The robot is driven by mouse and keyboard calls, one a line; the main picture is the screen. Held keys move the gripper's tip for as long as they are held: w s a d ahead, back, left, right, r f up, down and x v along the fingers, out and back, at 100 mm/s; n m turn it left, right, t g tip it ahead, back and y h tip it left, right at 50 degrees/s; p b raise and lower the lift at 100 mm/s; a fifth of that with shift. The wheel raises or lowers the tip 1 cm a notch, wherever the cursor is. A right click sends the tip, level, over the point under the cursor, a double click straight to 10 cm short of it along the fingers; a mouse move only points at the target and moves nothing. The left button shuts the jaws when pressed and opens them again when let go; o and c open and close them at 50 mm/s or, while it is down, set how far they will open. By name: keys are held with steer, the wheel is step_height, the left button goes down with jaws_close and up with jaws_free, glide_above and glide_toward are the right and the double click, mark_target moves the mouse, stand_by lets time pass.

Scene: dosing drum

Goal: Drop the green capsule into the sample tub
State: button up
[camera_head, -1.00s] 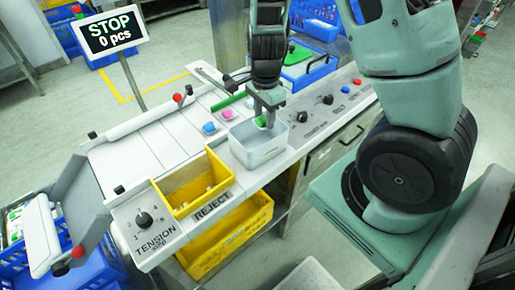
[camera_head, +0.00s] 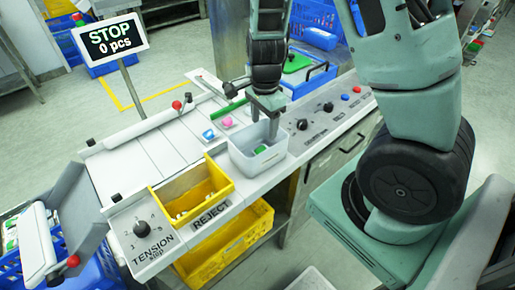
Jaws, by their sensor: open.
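The green capsule (camera_head: 261,149) lies inside the sample tub (camera_head: 257,163), a pale grey open box on the white counter. My gripper (camera_head: 272,136) points down over the back right part of the tub, its fingertips at or just inside the rim. It is open and holds nothing that I can see. The capsule is apart from the fingers, to their lower left. The tub's front wall hides part of the tub floor.
A yellow reject bin (camera_head: 191,190) with small pale pieces stands left of the tub. Blue and pink pieces (camera_head: 227,122) lie behind it, near a green bar (camera_head: 229,108). Knobs and buttons (camera_head: 328,107) line the counter to the right. A STOP sign (camera_head: 110,37) stands back left.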

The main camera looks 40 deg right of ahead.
step_height(320, 180, up, 16)
steer(key=p, duration=0.2)
steer(key=shift+f, duration=0.1)
stand_by(0.3)
steer(key=s+a+n, duration=0.9)
steer(key=a+n, duration=0.2)
steer(key=n, duration=0.2)
steer(key=s+a+n, duration=0.8)
steer(key=a+n, duration=0.3)
steer(key=n, duration=0.2)
steer(key=shift+s+a+f+n+y, duration=0.2)
steer(key=shift+s+a+n+y, duration=0.1)
steer(key=shift+s, duration=0.1)
